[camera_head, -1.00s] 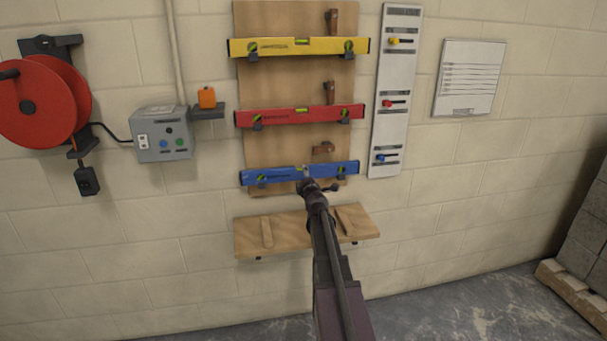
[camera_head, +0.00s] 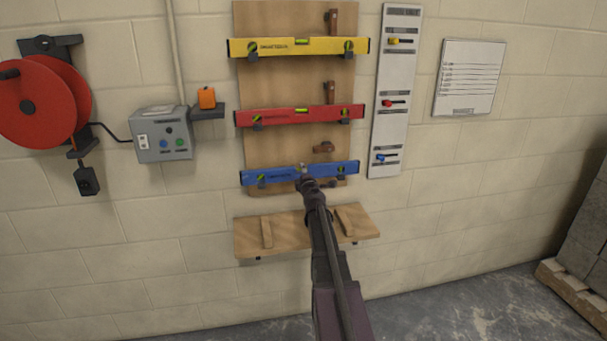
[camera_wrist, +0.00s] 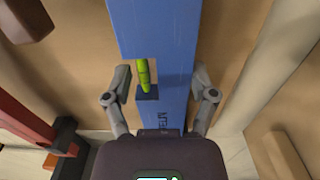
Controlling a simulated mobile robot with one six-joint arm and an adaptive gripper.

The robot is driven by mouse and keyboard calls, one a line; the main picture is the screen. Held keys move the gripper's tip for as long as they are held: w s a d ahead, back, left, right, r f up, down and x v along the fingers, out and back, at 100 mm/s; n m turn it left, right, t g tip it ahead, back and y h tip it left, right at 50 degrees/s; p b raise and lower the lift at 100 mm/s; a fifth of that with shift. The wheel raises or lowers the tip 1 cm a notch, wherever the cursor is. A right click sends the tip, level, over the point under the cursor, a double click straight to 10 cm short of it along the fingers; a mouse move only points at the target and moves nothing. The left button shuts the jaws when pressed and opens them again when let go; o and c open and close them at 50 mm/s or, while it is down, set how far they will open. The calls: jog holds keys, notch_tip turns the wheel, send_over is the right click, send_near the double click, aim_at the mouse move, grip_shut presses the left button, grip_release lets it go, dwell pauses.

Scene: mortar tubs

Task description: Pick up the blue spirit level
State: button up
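The blue spirit level (camera_head: 270,175) hangs roughly level in the lowest pair of holders on the wooden board. In the wrist view its blue body (camera_wrist: 155,30) runs up the picture, with a yellow-green vial near the middle. My gripper (camera_head: 312,180) is at the level's middle to right part and hides some of it. In the wrist view my gripper (camera_wrist: 163,85) is open, one finger at each long edge of the level.
A red level (camera_head: 280,118) and a yellow level (camera_head: 285,48) hang above. A brown latch (camera_head: 323,147) sits just above the blue level. A wooden shelf (camera_head: 285,235) juts out below. A slider panel (camera_head: 395,110) is to the right, and a control box (camera_head: 160,135) is to the left.

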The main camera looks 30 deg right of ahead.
jog(key=shift+r, duration=0.2)
jog(key=shift+r+p, duration=0.45)
jog(key=shift+p, duration=0.25)
jog(key=shift+r+p, duration=0.4)
jog(key=shift+r, duration=0.05)
jog(key=shift+s, duration=0.1)
jog(key=v, duration=0.9)
jog(key=shift+s, duration=0.35)
dwell(0.8)
